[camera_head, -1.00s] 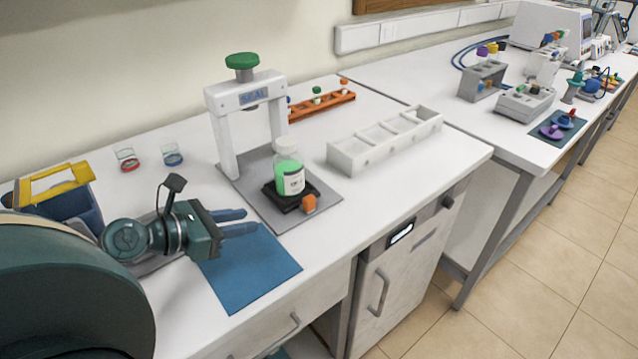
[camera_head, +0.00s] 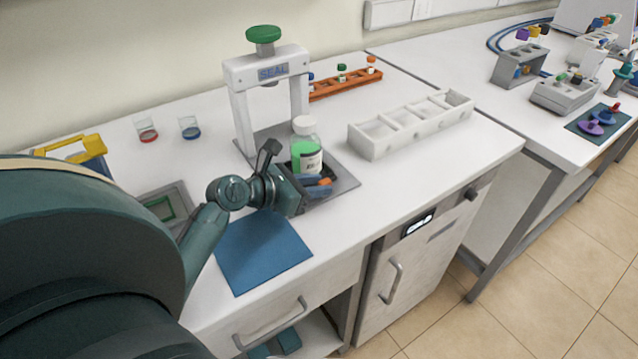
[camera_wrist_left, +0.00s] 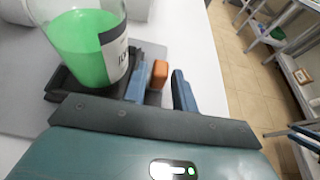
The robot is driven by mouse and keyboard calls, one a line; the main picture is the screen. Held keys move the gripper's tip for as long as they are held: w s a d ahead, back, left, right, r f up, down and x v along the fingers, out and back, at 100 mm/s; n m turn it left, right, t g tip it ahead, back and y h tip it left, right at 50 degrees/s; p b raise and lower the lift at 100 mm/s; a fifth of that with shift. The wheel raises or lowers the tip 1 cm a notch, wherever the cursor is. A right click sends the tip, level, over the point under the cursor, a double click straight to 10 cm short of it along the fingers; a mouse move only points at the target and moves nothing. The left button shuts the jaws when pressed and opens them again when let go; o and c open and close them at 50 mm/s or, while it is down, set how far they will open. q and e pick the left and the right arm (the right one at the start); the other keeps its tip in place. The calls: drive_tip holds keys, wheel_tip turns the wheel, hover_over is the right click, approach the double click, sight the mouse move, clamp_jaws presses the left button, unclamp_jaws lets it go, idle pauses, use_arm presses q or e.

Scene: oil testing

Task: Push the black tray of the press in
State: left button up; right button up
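The press (camera_head: 275,70) is a white frame with a green knob on a grey base plate. Its black tray (camera_head: 332,169) carries a jar of green liquid with a white lid (camera_head: 305,150); in the left wrist view the tray (camera_wrist_left: 62,85) shows under the jar (camera_wrist_left: 88,50). An orange handle (camera_head: 325,181) sits on the tray's front. My left gripper (camera_head: 318,184) is at this handle, fingers apart. In the left wrist view the handle (camera_wrist_left: 159,74) appears between the fingers, close to the left one, with a gap to the right one. My gripper partly hides the tray.
A blue mat (camera_head: 262,252) lies in front of the press. A white divided rack (camera_head: 412,124) stands to the right, an orange tube rack (camera_head: 345,84) behind. Two small beakers (camera_head: 147,129) (camera_head: 190,127) stand to the left. The table's front edge is close.

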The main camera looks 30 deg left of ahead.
use_arm(q)
drive_tip(key=shift+w+d+f, duration=0.2)
drive_tip(key=shift+w, duration=0.3)
clamp_jaws()
